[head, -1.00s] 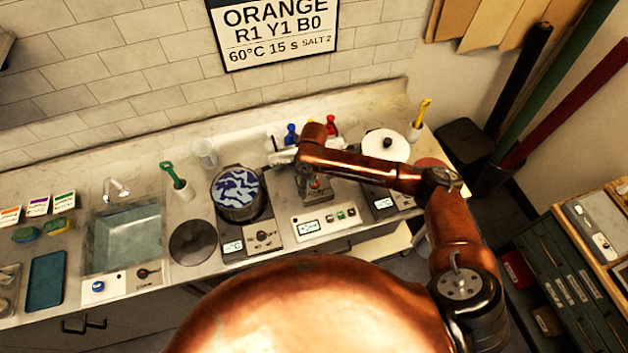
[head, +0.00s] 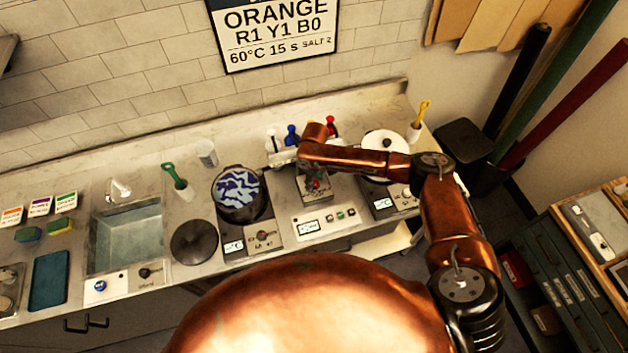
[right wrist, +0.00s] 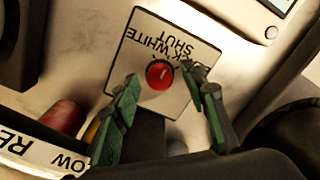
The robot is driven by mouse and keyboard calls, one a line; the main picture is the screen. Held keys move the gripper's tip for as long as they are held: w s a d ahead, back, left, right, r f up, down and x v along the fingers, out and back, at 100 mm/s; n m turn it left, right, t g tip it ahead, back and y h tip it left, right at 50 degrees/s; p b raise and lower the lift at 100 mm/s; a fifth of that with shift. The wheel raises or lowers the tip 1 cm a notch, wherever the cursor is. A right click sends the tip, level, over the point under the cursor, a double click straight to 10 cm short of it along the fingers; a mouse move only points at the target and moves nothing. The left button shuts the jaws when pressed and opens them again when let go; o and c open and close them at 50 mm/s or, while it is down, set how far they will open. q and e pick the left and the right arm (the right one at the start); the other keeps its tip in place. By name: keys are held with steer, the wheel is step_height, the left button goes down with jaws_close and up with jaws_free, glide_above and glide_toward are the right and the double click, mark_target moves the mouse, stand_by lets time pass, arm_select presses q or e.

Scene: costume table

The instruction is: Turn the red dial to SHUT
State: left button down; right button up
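The red dial (right wrist: 160,74) is a round red knob on a white square plate (right wrist: 166,30) in the right wrist view. The plate reads upside down there, with SHUT and WHITE printed beside the knob. Which mark the dial points to is not clear. My right gripper (right wrist: 157,84) is open, with one green-padded finger on each side of the knob. I cannot tell whether either finger touches it. In the head view the dial shows small as a red spot (head: 316,184), below my right forearm. My left gripper is not in view.
A pot of blue-patterned liquid (head: 238,189) stands on a heater left of the dial. Red and blue bottles (head: 292,135) stand behind, a white-lidded pot (head: 384,144) to the right. A control box (head: 322,224) lies in front. The sink (head: 126,240) is far left.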

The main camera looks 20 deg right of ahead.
mark_target(315, 183)
steer(key=shift+c, duration=0.5)
jaws_close()
steer(key=shift+r+n+p, duration=0.1)
steer(key=shift+n+p, duration=0.2)
steer(key=shift+p, duration=0.15)
steer(key=shift+o, duration=0.5)
jaws_free()
step_height(315, 183, up, 12)
